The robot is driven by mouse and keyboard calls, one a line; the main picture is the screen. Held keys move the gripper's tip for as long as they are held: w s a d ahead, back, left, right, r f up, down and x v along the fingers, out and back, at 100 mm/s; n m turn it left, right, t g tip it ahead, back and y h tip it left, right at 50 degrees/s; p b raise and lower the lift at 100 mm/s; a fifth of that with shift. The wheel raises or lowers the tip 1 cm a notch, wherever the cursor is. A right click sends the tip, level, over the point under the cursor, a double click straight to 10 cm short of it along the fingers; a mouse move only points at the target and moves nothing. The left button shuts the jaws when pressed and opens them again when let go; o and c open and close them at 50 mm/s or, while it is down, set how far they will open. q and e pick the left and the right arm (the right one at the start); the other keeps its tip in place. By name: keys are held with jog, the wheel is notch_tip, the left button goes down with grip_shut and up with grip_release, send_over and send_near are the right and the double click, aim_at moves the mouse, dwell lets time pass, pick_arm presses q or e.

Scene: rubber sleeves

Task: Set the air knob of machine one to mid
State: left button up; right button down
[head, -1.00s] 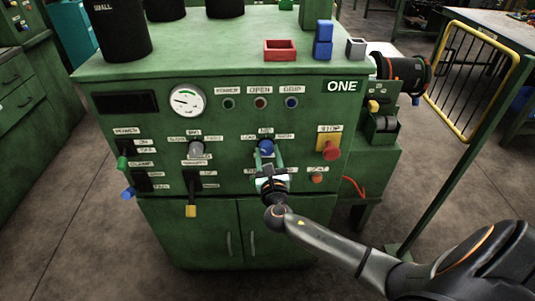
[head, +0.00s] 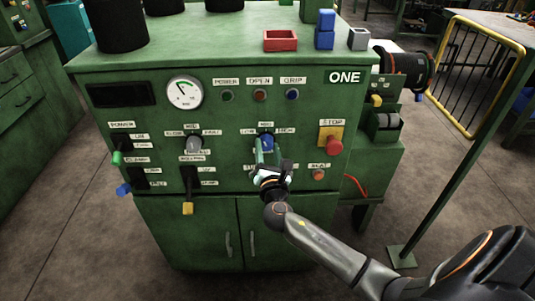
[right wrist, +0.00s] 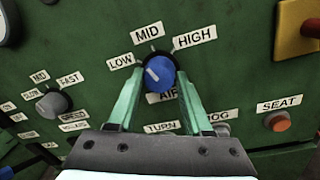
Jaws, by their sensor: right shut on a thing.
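The air knob (head: 267,142) is a round blue knob on the front panel of the green machine one (head: 312,110). In the right wrist view the blue knob (right wrist: 160,74) sits below the LOW, MID and HIGH labels. Its white mark slants to the upper left, between LOW and MID. The MID label (right wrist: 147,32) is straight above in the tilted view. My right gripper (right wrist: 158,78) is shut on the knob, one green finger on each side. The AIR label below is partly hidden by the gripper. My left gripper is not in view.
A red stop button (head: 334,147) and an orange seat button (head: 319,175) are right of the knob. A grey knob (head: 194,144) is to its left. A gauge (head: 185,92) is above.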

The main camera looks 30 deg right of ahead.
jog(key=shift+f+m+b, duration=0.15)
jog(key=shift+m+b, duration=0.3)
jog(key=shift+m, duration=0.35)
jog(key=shift+m+b, duration=0.4)
jog(key=shift+m, duration=0.2)
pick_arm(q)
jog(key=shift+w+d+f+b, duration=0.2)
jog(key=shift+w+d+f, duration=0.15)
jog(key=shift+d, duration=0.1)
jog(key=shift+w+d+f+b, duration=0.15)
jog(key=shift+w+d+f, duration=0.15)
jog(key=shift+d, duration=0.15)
pick_arm(e)
jog(key=shift+m, duration=0.7)
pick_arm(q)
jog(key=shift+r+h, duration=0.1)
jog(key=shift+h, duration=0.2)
pick_arm(e)
jog(key=shift+c, duration=1.6)
grip_release()
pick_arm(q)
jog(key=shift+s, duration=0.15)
pick_arm(e)
jog(key=shift+h, duration=0.4)
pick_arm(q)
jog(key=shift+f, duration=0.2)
